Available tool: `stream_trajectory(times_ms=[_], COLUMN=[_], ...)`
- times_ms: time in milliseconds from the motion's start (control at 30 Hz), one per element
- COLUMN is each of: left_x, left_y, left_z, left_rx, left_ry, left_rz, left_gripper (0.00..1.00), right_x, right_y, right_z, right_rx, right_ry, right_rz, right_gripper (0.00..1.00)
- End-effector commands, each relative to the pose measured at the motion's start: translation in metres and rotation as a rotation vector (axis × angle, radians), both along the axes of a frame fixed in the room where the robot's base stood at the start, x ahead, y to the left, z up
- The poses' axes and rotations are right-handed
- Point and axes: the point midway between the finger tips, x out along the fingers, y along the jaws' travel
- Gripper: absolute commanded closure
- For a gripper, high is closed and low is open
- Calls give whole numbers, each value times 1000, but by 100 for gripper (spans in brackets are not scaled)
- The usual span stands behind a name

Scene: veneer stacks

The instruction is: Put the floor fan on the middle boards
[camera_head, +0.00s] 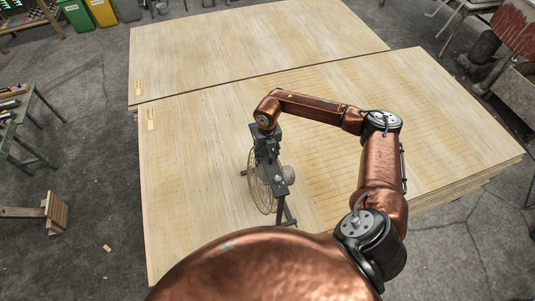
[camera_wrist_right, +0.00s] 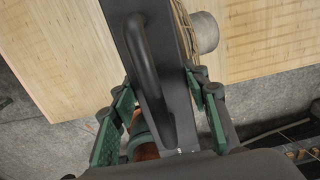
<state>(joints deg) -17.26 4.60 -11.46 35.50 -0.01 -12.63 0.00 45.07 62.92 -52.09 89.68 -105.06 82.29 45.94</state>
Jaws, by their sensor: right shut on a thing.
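The floor fan (camera_head: 257,190) has a round wire cage, a grey motor, and a dark frame with feet. In the head view it is upright over the nearer stack of boards (camera_head: 200,200); I cannot tell whether its feet touch the top. My right gripper (camera_head: 266,137) is above the fan and shut on its dark upper frame. In the right wrist view, the green-padded fingers (camera_wrist_right: 163,115) lie on either side of the fan's dark bar and handle (camera_wrist_right: 148,75). My left gripper is not in view.
A second stack of boards (camera_head: 230,45) lies behind the nearer one, with a narrow gap between. Yellow (camera_head: 75,15) and green bins stand at the back left. Most of both board tops is bare.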

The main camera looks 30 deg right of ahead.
Motion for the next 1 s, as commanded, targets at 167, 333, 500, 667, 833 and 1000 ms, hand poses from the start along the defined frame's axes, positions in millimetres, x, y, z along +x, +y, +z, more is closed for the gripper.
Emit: stream_trajectory(times_ms=[167,333,500,667,833,1000], left_x=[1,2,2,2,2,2], left_y=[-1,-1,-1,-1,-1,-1], left_z=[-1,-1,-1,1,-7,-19], left_rx=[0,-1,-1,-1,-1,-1], left_ry=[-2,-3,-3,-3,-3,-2], left_rz=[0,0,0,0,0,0], left_gripper=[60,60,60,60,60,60], right_x=[0,0,0,0,1,1], right_y=[0,0,0,0,0,-1], right_z=[-2,-1,-1,1,18,53], right_rx=[0,0,0,0,-1,-1], right_ry=[0,0,0,0,-3,-6], right_rz=[0,0,0,0,0,0], right_gripper=[53,41,40,40,40,40])
